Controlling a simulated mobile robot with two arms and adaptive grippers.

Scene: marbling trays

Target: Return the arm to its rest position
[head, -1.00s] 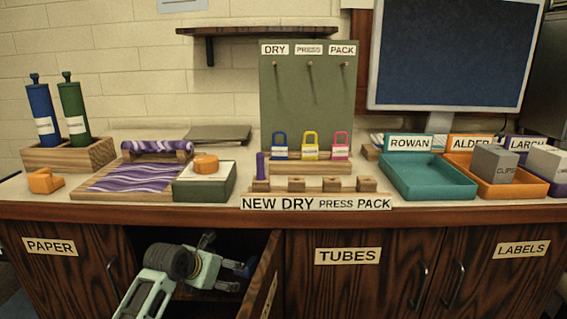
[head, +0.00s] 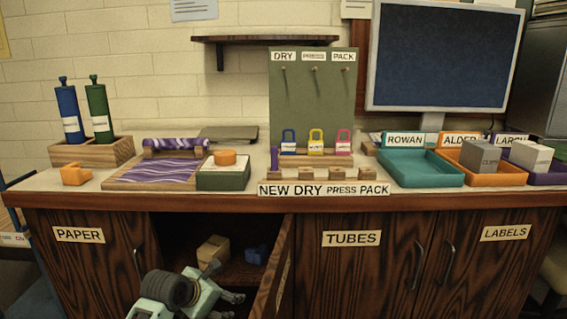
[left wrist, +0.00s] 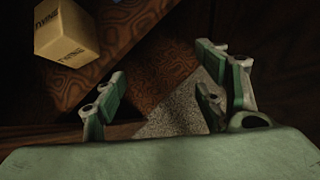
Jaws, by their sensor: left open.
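My left gripper (head: 230,305) is low in the head view, in front of the open cabinet under the counter. Its fingers are apart with nothing between them, which the left wrist view (left wrist: 163,65) also shows. A tan box (head: 212,250) stands inside the cabinet beyond the gripper, apart from it. A small blue thing (head: 256,254) sits to the right of the tan box in the cabinet. My right gripper is in neither view.
The open cabinet door (head: 275,278) stands just right of my left gripper. The counter edge (head: 220,205) runs above it. Tubes, trays (head: 424,181), locks and a green box (head: 223,178) are on the counter. The PAPER door (head: 80,260) is to the left.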

